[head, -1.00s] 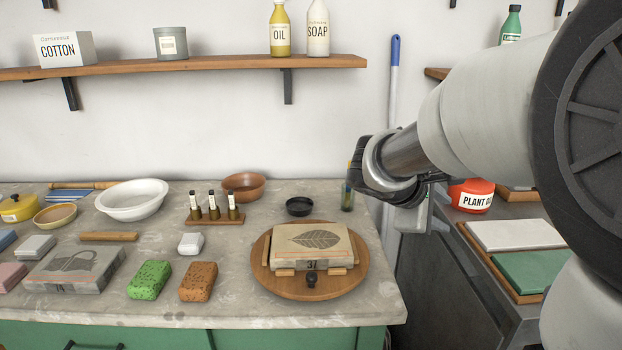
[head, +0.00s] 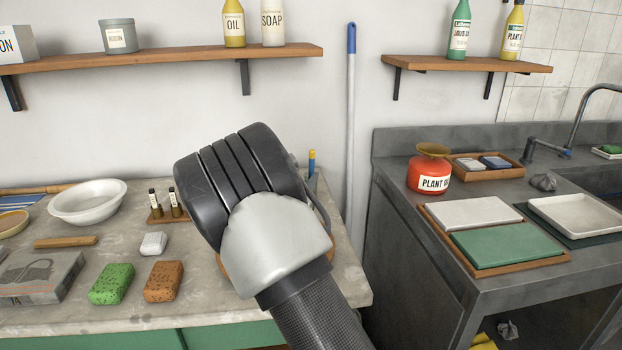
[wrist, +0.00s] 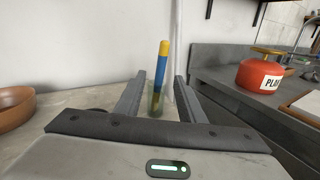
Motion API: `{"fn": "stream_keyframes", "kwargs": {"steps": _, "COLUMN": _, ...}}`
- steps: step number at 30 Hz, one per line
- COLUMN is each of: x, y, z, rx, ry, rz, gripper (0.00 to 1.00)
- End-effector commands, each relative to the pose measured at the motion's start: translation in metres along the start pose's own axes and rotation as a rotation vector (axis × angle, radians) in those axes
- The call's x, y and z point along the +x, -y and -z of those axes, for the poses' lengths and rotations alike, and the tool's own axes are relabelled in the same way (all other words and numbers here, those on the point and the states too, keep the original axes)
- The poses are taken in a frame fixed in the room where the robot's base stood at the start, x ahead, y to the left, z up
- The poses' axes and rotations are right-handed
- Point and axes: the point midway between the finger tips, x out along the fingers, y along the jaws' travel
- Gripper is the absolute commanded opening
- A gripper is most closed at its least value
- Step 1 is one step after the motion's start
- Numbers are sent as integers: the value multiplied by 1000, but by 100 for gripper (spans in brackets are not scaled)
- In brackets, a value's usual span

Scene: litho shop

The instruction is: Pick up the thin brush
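A slim upright stick with a yellow top and a blue part below, likely the thin brush (wrist: 163,53), shows in the wrist view. It stands in a clear glass (wrist: 156,104) at the back of the stone counter. In the head view only the brush's upper end (head: 311,158) shows beside my wrist. My gripper (wrist: 160,80) is open, with one finger on each side of the brush in the wrist view. I cannot tell whether the fingertips reach past it. In the head view my wrist hides the fingers.
A brown bowl (wrist: 15,105) is at the left in the wrist view. The red plant oil can (head: 427,175) stands on the grey sink counter at right. A blue-topped pole (head: 351,120) leans on the wall behind. Sponges and bowls cover the counter's left.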

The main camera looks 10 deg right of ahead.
Motion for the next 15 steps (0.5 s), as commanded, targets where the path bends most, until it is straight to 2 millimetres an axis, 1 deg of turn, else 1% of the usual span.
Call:
{"fn": "stream_keyframes", "kwargs": {"steps": 3, "x": 13, "y": 1, "z": 1, "rx": 2, "ry": 2, "rz": 3, "gripper": 36}}
{"fn": "stream_keyframes", "kwargs": {"steps": 8, "x": 22, "y": 1, "z": 1, "rx": 2, "ry": 1, "rz": 2, "gripper": 36}}
{"fn": "stream_keyframes", "kwargs": {"steps": 15, "x": 60, "y": 2, "z": 2, "rx": 2, "ry": 1, "rz": 3, "gripper": 36}}
